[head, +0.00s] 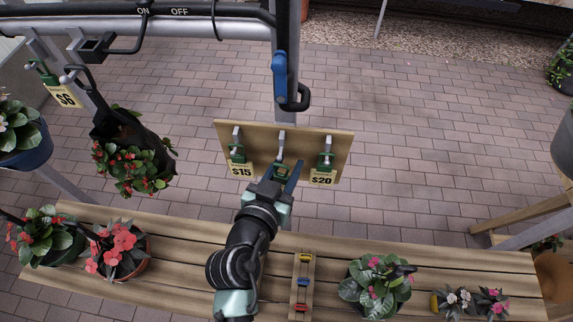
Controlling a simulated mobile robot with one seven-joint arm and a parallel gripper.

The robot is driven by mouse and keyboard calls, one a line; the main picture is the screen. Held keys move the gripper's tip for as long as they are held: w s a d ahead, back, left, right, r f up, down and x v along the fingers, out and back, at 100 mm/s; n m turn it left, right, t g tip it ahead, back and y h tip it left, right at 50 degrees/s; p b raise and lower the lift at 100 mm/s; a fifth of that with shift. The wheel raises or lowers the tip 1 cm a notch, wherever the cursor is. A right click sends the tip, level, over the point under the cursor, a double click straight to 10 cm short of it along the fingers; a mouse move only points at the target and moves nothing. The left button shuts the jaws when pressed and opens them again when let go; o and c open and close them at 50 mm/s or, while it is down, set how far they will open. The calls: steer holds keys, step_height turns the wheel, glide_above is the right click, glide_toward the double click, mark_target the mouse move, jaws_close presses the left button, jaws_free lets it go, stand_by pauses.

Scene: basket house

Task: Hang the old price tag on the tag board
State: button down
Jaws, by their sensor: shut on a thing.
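The wooden tag board (262,134) hangs below the rail, with three metal hooks. A $15 price tag (241,170) with a green clip hangs on its left hook, and a $20 price tag (323,178) hangs on its right hook. My gripper (282,172) is at the middle hook (282,140), its blue fingers shut on a price tag. I cannot tell whether the clip is on the hook. A $6 price tag (65,96) hangs at the upper left.
The wooden slatted bench (190,228) lies below the board. It bears potted flowers (376,285) and a narrow wooden rack (303,286) with small colored items. A hanging basket (130,155) is to the left. A blue-handled lever (280,78) hangs above the board.

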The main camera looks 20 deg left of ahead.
steer(key=shift+w+a, duration=0.15)
steer(key=shift+a, duration=0.2)
steer(key=shift+w+r+b, duration=0.15)
steer(key=shift+b, duration=0.15)
stand_by(0.3)
